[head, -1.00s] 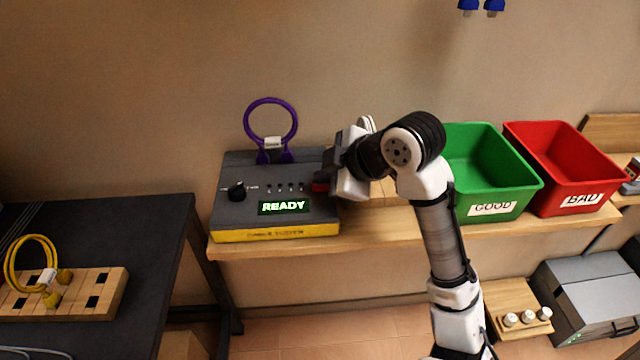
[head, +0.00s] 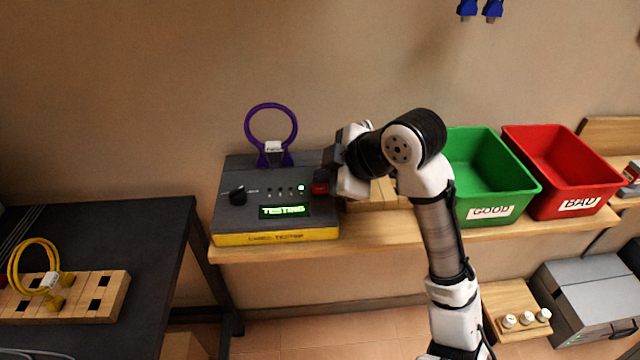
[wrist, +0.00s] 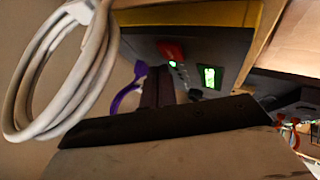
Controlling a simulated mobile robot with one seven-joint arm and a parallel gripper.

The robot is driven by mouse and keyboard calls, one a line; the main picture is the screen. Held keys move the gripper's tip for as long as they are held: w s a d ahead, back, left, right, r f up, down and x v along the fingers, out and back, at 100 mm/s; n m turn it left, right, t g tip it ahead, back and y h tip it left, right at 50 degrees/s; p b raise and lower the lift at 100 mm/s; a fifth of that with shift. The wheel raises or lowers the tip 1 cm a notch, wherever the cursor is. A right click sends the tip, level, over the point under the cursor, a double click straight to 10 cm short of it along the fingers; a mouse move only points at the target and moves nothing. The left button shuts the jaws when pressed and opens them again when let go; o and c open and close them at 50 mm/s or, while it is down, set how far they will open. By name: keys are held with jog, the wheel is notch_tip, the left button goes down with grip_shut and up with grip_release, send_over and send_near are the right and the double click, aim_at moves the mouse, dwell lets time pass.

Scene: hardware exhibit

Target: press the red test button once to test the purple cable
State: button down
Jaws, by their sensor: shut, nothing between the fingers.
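The grey cable tester (head: 230,216) with a yellow front edge sits on the wooden shelf. The purple cable (head: 272,107) stands in a loop, both ends plugged into the tester's back. The display (head: 285,211) is lit green and appears to read "TESTING", and one indicator light (head: 301,187) glows. The red test button (head: 320,188) is at the tester's right side; it also shows in the wrist view (wrist: 170,50). My gripper (head: 331,172) is shut and empty, right beside the button. Whether it touches the button I cannot tell.
A green bin (head: 493,180) labelled GOOD and a red bin (head: 560,170) labelled BAD stand to the right. A yellow cable (head: 14,270) sits in a wooden block on the dark table at left. A white coiled cable (wrist: 40,90) is close in the wrist view.

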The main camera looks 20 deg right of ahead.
aim_at(326, 191)
jog(key=shift+r+p, duration=1.9)
jog(key=shift+r, duration=0.65)
jog(key=shift+f, duration=0.1)
